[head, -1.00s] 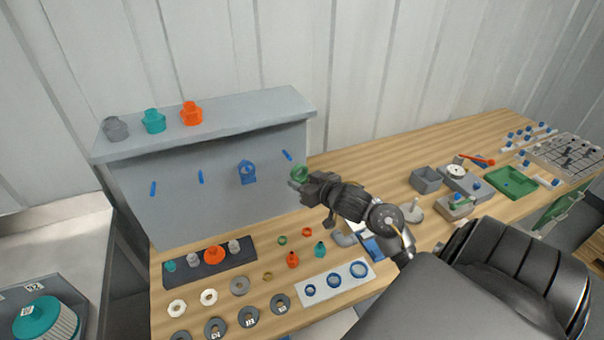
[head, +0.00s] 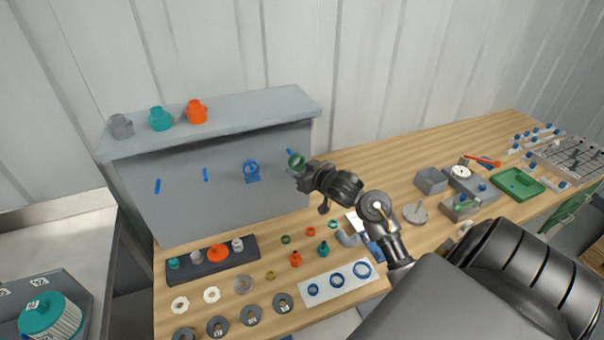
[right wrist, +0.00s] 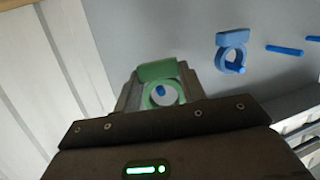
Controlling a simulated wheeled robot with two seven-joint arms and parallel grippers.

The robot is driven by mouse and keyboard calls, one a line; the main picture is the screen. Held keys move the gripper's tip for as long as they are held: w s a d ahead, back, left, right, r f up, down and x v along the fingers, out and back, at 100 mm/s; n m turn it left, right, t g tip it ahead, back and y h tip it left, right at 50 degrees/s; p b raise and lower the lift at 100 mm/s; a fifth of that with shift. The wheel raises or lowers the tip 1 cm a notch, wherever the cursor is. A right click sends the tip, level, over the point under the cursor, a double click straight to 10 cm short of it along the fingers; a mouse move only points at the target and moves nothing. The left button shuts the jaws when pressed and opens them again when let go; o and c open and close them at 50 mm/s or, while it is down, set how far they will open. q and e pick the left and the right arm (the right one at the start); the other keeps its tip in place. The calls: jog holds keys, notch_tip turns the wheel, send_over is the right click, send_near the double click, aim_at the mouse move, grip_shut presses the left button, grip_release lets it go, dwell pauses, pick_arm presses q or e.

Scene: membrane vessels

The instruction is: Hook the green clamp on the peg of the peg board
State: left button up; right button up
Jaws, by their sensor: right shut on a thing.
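My right gripper (head: 303,169) is shut on the green clamp (head: 296,160), a small ring with a block on one side. The clamp is at the right end of the grey peg board (head: 228,199), in front of the rightmost blue peg (head: 290,152). In the right wrist view the green clamp (right wrist: 157,71) sits between the fingers, and the blue peg (right wrist: 161,90) shows inside its ring. I cannot tell whether the peg's tip has entered the ring. My left gripper is not in view.
A blue clamp (head: 251,170) hangs on the neighbouring peg. Two bare pegs (head: 205,175) are farther left. Fittings, including an orange one (head: 196,112), stand on the board's top shelf. Rings, fittings and a dark tray (head: 183,276) cover the table below.

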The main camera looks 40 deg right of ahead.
aim_at(299, 165)
jog(key=shift+w+d+f, duration=0.1)
jog(key=shift+w+d, duration=0.2)
jog(key=shift+w, duration=0.5)
jog(key=shift+w+d+f, duration=0.1)
jog(key=shift+w+d, duration=0.15)
jog(key=shift+w, duration=0.55)
jog(key=shift+w+d+f, duration=0.15)
jog(key=shift+w+f, duration=0.15)
jog(key=shift+w, duration=0.15)
jog(key=shift+w+f, duration=0.1)
jog(key=o, duration=1.1)
jog(key=shift+c, duration=0.2)
jog(key=shift+s, duration=0.55)
jog(key=b+v, duration=0.1)
jog(key=v, duration=0.8)
jog(key=shift+s+r, duration=0.25)
jog(key=shift+s, duration=0.1)
